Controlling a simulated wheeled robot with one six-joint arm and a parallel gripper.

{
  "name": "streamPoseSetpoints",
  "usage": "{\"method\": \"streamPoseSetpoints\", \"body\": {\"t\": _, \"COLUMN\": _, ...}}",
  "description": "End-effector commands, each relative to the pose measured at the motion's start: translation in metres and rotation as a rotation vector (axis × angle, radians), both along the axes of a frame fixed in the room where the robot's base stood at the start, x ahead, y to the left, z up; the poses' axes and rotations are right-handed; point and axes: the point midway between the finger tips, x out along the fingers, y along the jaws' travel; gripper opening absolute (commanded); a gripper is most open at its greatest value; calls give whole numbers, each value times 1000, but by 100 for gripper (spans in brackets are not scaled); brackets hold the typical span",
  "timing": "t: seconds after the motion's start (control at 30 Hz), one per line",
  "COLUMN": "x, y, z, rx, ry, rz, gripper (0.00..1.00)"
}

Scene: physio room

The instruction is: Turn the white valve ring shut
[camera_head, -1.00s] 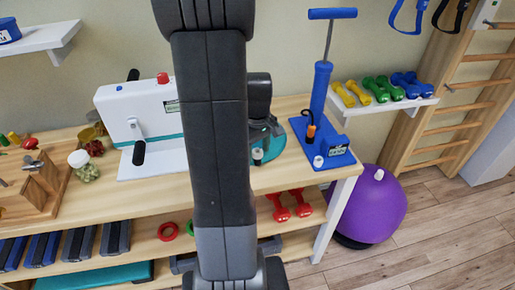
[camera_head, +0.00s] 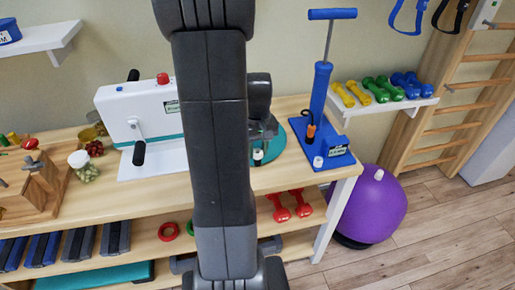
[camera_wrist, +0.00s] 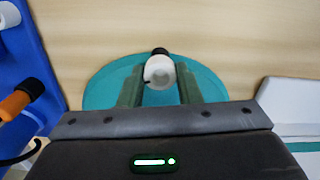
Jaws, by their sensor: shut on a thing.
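The white valve ring (camera_wrist: 159,72) sits between the two fingers of my gripper (camera_wrist: 160,88) in the wrist view. The fingers are shut on it from both sides. A small dark mark shows on its left edge, and a black part sticks out just beyond it. Below it lies a round teal base (camera_wrist: 95,92). In the head view the white ring (camera_head: 257,155) shows small at the front of the teal base (camera_head: 276,146). My gripper (camera_head: 262,139) is over it, partly hidden by my arm.
A blue pump (camera_head: 320,95) on a blue base stands right of the teal base, with an orange-tipped part (camera_wrist: 14,104) close by. A white device with a black handle (camera_head: 139,153) stands left. The table's front strip (camera_head: 290,178) is clear.

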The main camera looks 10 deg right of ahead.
Motion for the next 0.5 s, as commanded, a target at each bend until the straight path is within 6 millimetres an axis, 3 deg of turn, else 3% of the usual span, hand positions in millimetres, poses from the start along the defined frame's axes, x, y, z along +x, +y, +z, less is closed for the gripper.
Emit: {"method": "streamPoseSetpoints", "body": {"t": 0.5, "x": 1, "y": 0, "z": 1, "rx": -1, "ry": -3, "rz": -489, "gripper": 8}}
